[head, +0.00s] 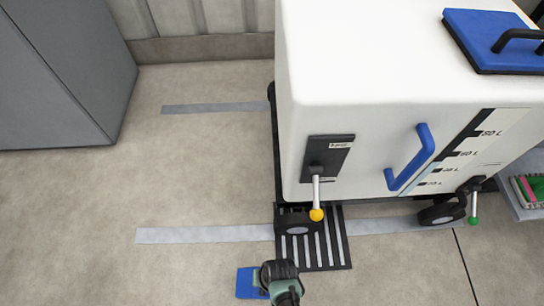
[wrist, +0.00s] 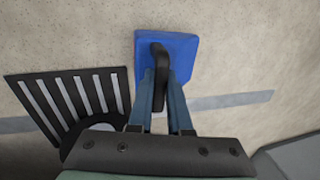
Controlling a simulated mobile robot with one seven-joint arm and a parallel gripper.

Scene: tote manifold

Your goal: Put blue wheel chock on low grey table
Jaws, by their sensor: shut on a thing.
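The blue wheel chock (head: 247,284) shows at the bottom of the head view, partly hidden by my gripper (head: 272,280). In the wrist view the blue wheel chock (wrist: 183,48) is a blue block with a black handle. My gripper (wrist: 163,85) is shut on that handle, one finger on each side. The chock is over the concrete floor; I cannot tell whether it touches it. A low grey surface (head: 512,206) at the right edge of the head view bears a green and red item. It may be the low grey table; most of it is out of frame.
A large white wheeled tank (head: 370,70) with a blue handle and valve levers stands just ahead. A black slotted grate (head: 335,255) lies by its wheel, right of my gripper. A tall grey cabinet (head: 60,80) stands at left. Floor between cabinet and tank is clear.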

